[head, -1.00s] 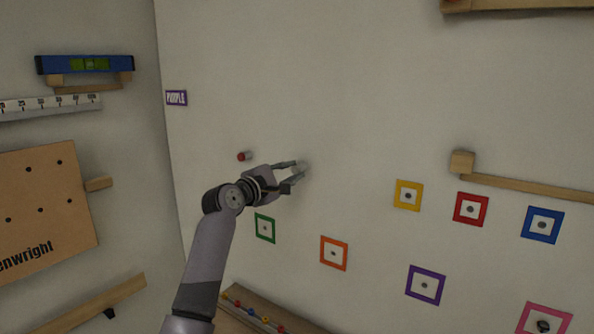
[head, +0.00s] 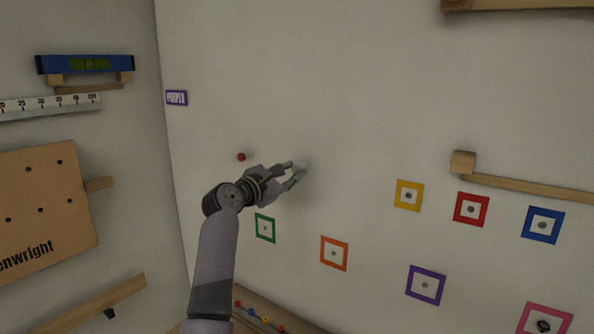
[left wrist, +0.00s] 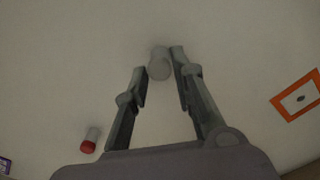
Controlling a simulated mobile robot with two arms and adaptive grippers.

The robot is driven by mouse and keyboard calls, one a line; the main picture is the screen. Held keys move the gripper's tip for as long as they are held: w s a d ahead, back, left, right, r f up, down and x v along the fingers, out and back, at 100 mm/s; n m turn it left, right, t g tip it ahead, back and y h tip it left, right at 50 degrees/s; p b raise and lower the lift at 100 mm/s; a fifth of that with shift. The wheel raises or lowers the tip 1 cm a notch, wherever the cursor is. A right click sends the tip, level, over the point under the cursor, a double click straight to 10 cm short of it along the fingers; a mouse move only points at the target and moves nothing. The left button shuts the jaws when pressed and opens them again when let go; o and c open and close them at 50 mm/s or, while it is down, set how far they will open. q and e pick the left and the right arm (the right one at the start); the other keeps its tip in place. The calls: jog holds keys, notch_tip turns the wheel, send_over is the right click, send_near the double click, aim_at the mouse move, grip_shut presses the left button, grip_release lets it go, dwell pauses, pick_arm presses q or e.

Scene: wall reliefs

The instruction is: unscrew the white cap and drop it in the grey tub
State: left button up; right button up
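The white cap (head: 304,165) sticks out from the pale wall (head: 350,110). In the left wrist view the cap (left wrist: 159,64) shows as a short, pale cylinder. My left gripper (head: 297,174) is at the cap with its fingers apart. In the left wrist view the cap is by the fingertips of the gripper (left wrist: 157,65); the right fingertip is close beside it, and a gap shows at the left fingertip. Whether a finger touches it I cannot tell. The grey tub is not visible in these frames. My right gripper is not in view.
A red-ended peg (head: 241,157) juts from the wall left of my gripper. Coloured square frames, such as the green one (head: 265,228) and the orange one (head: 334,253), sit below. A wooden rail (head: 520,185) is at right. The wall above the cap is bare.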

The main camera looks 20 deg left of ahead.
pick_arm(q)
jog(key=shift+o, duration=0.4)
jog(key=m+b, duration=0.1)
jog(key=m, duration=0.3)
jog(key=shift+b, duration=0.3)
jog(key=shift+m, duration=0.9)
jog(key=shift+m+b, duration=0.5)
jog(key=shift+m, duration=0.3)
jog(key=m+b, duration=0.1)
jog(key=m, duration=0.2)
jog(key=m+b, duration=0.1)
jog(key=m, duration=0.8)
jog(key=shift+r+m+b, duration=0.1)
jog(key=shift+m+b, duration=0.25)
jog(key=shift+m, duration=0.05)
jog(key=m, duration=0.2)
jog(key=shift+m, duration=0.4)
jog(key=shift+c, duration=0.5)
